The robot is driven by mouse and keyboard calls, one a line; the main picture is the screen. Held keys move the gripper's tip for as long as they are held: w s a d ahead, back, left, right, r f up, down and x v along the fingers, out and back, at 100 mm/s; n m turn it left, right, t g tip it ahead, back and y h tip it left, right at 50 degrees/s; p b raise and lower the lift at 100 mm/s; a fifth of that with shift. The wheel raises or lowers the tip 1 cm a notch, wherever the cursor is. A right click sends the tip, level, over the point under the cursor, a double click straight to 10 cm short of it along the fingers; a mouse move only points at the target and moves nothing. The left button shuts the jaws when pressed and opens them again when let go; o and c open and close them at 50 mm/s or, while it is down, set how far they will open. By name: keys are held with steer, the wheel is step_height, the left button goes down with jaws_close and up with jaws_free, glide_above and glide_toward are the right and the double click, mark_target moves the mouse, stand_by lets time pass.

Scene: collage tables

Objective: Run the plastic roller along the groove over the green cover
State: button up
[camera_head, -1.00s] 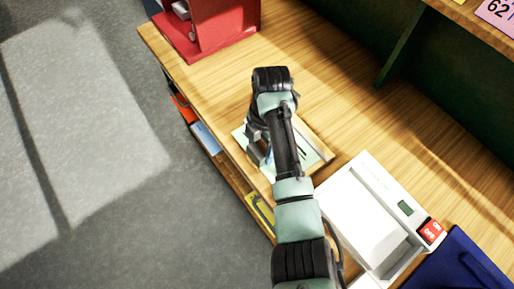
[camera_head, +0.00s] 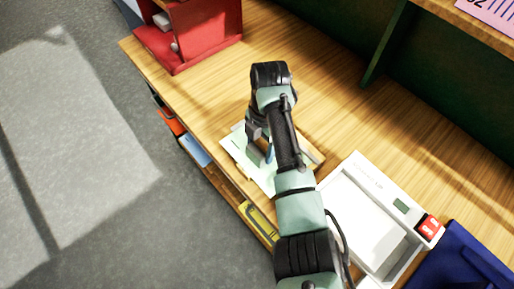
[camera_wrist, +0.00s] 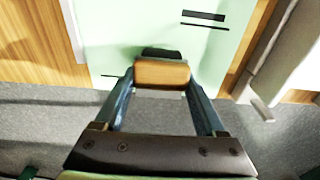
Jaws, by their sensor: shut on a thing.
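The pale green cover (camera_head: 238,153) lies on the wooden desk, partly hidden by my arm in the head view. In the wrist view the green cover (camera_wrist: 135,28) fills the upper middle, with two short dark marks near its top right. My gripper (camera_head: 266,158) is low over the cover. In the wrist view my gripper (camera_wrist: 160,88) is shut on a tan-orange block with a dark part behind it, apparently the roller (camera_wrist: 161,73). The held piece is over the cover's near edge; contact cannot be told. I cannot make out the groove clearly.
A white machine with a tray (camera_head: 345,195) and a red switch stands at the right. A red box (camera_head: 205,32) stands at the far left end of the desk (camera_head: 330,75). A dark blue item (camera_head: 460,262) lies at bottom right. Grey floor lies left of the desk.

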steer(key=shift+w+d, duration=0.3)
steer(key=shift+d, duration=0.2)
steer(key=shift+w+f+b, duration=0.1)
steer(key=shift+b, duration=0.3)
steer(key=shift+w+d+b, duration=0.8)
steer(key=shift+d+b, duration=0.35)
steer(key=shift+b, duration=0.05)
steer(key=shift+w+d+b, duration=0.8)
steer(key=shift+d+b, duration=0.3)
steer(key=shift+b, duration=0.05)
step_height(320, 180, up, 7)
steer(key=p, duration=0.6)
